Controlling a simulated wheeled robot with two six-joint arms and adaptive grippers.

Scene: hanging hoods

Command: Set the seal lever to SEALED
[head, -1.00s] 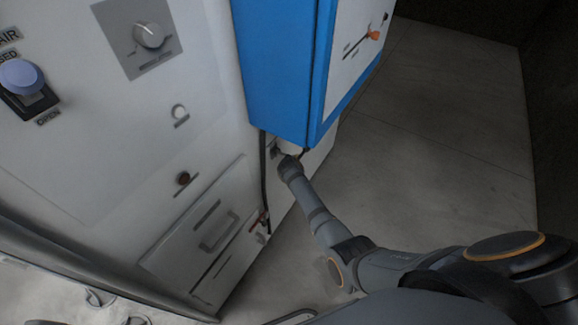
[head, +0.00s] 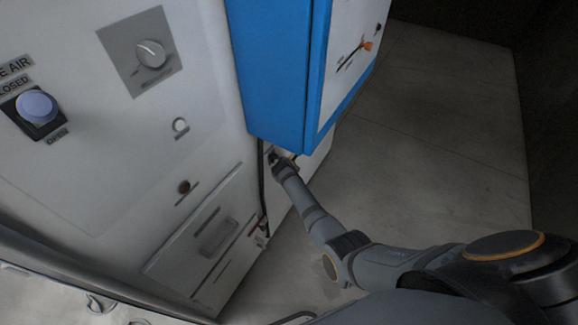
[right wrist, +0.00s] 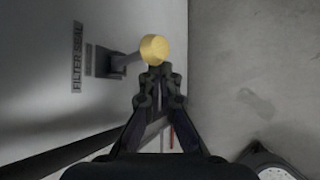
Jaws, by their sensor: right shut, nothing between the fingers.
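The seal lever's round yellow knob (right wrist: 154,48) is in the upper middle of the right wrist view, on a grey shaft rising from a dark mount (right wrist: 108,62) on the white panel. The label "FILTER SEAL" (right wrist: 77,56) is beside it. My right gripper (right wrist: 153,72) is shut and empty. Its tips are right at the knob's lower edge; I cannot tell whether they touch. In the head view, my right gripper (head: 274,157) is by the cabinet wall under the blue box, and the lever cannot be made out. My left gripper is not in view.
The blue box (head: 279,75) overhangs close above my right gripper. The white cabinet carries a grey dial (head: 150,54), a blue-capped air control (head: 37,107) and a drawer handle (head: 218,236). Open floor (head: 430,165) lies to the right.

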